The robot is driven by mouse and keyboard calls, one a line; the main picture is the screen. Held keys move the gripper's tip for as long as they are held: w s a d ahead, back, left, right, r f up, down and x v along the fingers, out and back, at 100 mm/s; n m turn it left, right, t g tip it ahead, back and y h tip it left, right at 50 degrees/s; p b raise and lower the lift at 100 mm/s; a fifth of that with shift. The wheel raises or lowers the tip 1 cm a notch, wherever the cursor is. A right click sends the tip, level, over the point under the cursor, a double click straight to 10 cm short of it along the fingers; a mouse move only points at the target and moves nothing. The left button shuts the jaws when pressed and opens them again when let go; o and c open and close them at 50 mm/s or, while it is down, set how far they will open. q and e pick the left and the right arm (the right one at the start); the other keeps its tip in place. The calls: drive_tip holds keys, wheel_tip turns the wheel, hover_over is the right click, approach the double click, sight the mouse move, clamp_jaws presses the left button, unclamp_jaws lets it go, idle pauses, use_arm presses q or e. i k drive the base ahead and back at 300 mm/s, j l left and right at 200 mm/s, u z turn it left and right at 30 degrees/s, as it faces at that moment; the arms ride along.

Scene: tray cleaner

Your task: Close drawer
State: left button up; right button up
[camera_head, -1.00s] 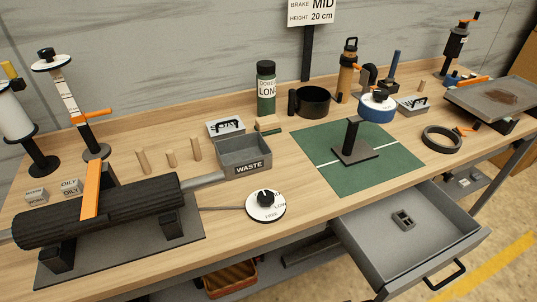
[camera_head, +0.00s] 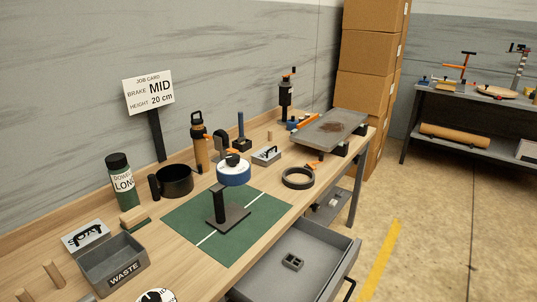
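The grey drawer (camera_head: 322,252) is pulled out from under the front of the wooden workbench, below and to the right of the green mat. A small dark grey block with square openings (camera_head: 292,261) lies inside it. A black bar handle (camera_head: 349,290) is on its front panel, partly cut off by the bottom edge. Neither of my grippers shows in the head view.
The bench top holds a green mat (camera_head: 262,213) with a black stand (camera_head: 227,212), a waste bin (camera_head: 114,264), a black ring (camera_head: 298,178) and a stained tray (camera_head: 333,128). Open floor (camera_head: 425,245) lies right of the bench. Stacked boxes (camera_head: 366,65) stand behind.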

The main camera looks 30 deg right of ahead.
sight(329, 256)
drive_tip(key=z, duration=1.55)
